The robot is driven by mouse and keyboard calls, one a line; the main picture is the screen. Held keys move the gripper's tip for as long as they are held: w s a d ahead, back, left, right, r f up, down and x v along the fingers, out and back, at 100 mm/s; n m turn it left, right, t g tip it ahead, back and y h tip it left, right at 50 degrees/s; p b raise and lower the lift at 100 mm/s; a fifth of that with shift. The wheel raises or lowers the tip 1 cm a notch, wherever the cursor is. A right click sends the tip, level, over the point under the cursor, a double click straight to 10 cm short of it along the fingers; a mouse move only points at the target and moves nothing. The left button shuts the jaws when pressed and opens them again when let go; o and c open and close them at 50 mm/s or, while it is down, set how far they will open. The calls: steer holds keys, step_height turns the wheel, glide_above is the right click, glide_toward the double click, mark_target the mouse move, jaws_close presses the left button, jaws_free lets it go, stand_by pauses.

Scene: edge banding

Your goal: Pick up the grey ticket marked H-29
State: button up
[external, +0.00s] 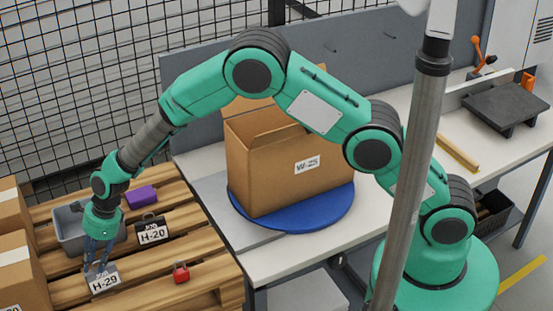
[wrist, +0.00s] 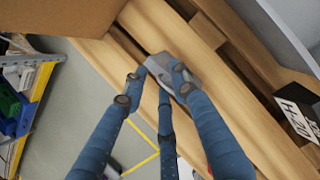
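The grey ticket marked H-29 (external: 105,282) lies on the slatted wooden pallet, its white label facing the external camera. My gripper (external: 98,263) points down right at the ticket's upper end. In the wrist view the grey ticket (wrist: 160,62) shows between and partly behind the blue fingertips of my gripper (wrist: 155,85). The fingers are spread apart, one tip at the ticket's left edge and one overlapping its right part. Whether they touch it is unclear.
A black ticket marked H-20 (external: 152,230), a purple block (external: 141,196) and a small red item (external: 181,272) lie nearby. A grey bin (external: 70,232) stands behind my gripper. Cardboard boxes (external: 18,262) line the left. A W-25 carton (external: 262,170) sits on a blue turntable (external: 330,213).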

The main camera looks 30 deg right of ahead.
jaws_close()
steer(key=shift+r, duration=0.1)
stand_by(0.3)
step_height(320, 180, up, 10)
steer(key=shift+p, duration=0.4)
stand_by(0.7)
